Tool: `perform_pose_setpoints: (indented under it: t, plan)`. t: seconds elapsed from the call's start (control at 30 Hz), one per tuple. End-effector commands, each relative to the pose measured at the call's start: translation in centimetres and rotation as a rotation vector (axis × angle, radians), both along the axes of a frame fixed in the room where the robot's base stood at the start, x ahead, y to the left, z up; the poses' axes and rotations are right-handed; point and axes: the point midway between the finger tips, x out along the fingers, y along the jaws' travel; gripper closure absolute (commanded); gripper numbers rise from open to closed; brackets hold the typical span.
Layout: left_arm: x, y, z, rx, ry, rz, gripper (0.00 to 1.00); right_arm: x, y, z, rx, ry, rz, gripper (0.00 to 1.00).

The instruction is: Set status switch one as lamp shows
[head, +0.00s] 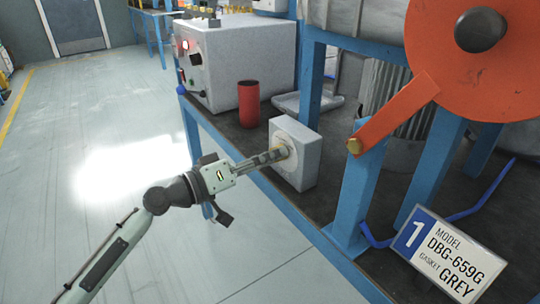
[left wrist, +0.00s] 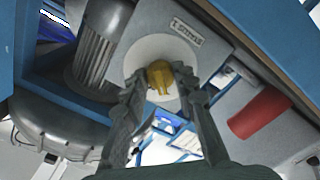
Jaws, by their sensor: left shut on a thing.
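The status switch is a grey box (head: 308,148) on the bench edge with a pale round dial plate on its front. In the left wrist view the switch box (left wrist: 208,45) carries a small label whose text I cannot read surely. Its yellow knob (left wrist: 160,77) sits between my left fingertips. My left gripper (head: 280,153) reaches in from the left and is shut on the knob, which it largely hides in the head view. A small lamp (head: 185,45) on the white control box glows reddish-white. My right gripper is not in view.
Behind the switch are a red cup (head: 248,103) and the white control box (head: 240,62). A blue frame post (head: 357,195) stands right of the switch, below an orange disc and arm (head: 400,112). A model sign (head: 450,255) is at the lower right. The floor left is clear.

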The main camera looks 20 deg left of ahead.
Motion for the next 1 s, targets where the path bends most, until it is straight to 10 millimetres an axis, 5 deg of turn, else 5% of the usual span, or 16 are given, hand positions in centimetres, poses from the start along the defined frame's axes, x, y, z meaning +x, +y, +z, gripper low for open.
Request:
perform_pose_setpoints:
  t: [0.47,0.5,0.67,1.0]
  plan:
    - [0.10,0.08,0.25,-0.017,0.006,0.003,1.00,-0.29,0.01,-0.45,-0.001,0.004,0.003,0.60]
    - [0.10,0.08,0.25,-0.017,0.006,0.003,0.71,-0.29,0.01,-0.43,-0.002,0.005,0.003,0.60]
    - [0.07,0.05,0.18,-0.016,0.008,0.002,0.51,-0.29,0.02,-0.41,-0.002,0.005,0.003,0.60]
    - [-0.21,0.21,0.01,-0.013,0.010,0.001,0.51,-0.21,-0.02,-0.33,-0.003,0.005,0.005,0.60]
